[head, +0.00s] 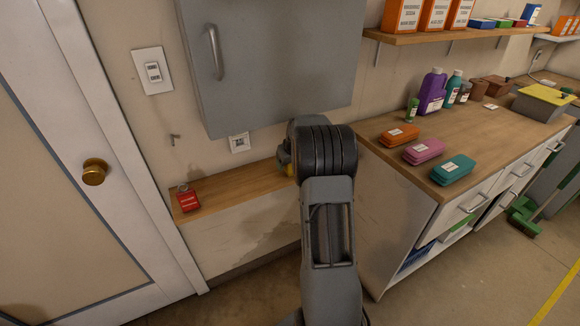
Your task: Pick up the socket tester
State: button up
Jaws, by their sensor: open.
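A small yellow thing (290,169) shows on the wooden ledge (240,185), right beside my arm and partly hidden by it. It may be the socket tester, but too little of it shows to be sure. My gripper (284,154) is at the far end of my arm, just above and beside the yellow thing. Its fingers are mostly hidden behind my wrist. It is open, and I cannot tell whether it touches the yellow thing.
A red padlock-like object (188,201) stands at the ledge's left end. A grey cabinet (275,60) hangs above, with a wall socket (239,143) below it. The right-hand counter (480,145) holds orange, pink and teal cases and bottles. A door (60,190) is at left.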

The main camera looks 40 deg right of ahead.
jog(key=shift+c, duration=0.3)
jog(key=c, duration=0.9)
jog(key=shift+c, duration=0.3)
jog(key=shift+r, duration=0.15)
